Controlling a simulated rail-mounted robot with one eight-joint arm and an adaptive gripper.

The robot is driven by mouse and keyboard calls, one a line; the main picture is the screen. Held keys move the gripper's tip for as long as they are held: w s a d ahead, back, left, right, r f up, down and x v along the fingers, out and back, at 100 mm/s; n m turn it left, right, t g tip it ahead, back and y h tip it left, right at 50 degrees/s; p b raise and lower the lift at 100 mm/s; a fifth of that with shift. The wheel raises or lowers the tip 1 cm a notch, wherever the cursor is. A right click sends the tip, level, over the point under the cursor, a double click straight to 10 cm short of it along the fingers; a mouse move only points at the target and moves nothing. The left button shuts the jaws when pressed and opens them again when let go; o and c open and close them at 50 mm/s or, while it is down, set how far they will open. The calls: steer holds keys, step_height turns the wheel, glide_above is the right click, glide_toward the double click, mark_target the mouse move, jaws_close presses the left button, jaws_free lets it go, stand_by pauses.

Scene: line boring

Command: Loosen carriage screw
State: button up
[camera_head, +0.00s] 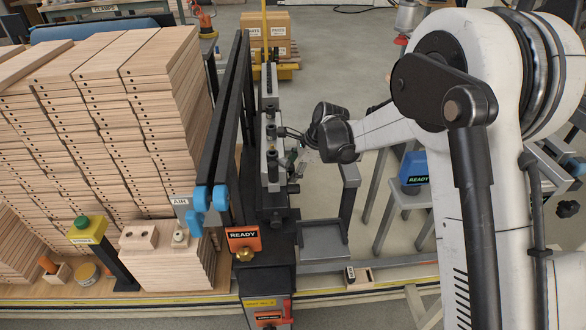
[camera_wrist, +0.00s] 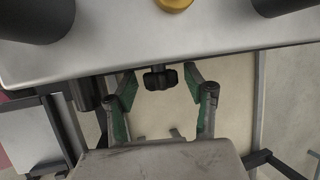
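A black lobed screw knob (camera_wrist: 160,79) sticks out below the edge of a pale metal plate in the wrist view. I take it to be the carriage screw. My gripper (camera_wrist: 160,74) has its two green-padded fingers on either side of the knob, with a visible gap on each side. It is open and holds nothing. In the head view my gripper (camera_head: 306,155) is just right of the grey boring carriage (camera_head: 271,165) on its upright dark machine. The fingertips are small there, and I cannot make out the screw between them.
Tall stacks of drilled wooden boards (camera_head: 110,110) stand left of the machine. An orange READY sign (camera_head: 243,238) is on the machine's front, with blue knobs (camera_head: 207,203) above. A grey tray (camera_head: 322,240) sits at the lower right. A blue READY box (camera_head: 413,172) stands farther right.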

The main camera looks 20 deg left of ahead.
steer(key=c, duration=1)
steer(key=shift+s+f+t+y+b, duration=0.15)
steer(key=shift+t+y+b, duration=0.15)
steer(key=shift+t+b, duration=0.45)
steer(key=shift+n+t+y, duration=0.3)
steer(key=shift+t, duration=0.25)
steer(key=o, duration=1.2)
steer(key=shift+c, duration=0.2)
steer(key=v, duration=0.7)
steer(key=shift+d+r, duration=0.15)
steer(key=shift+r, duration=0.15)
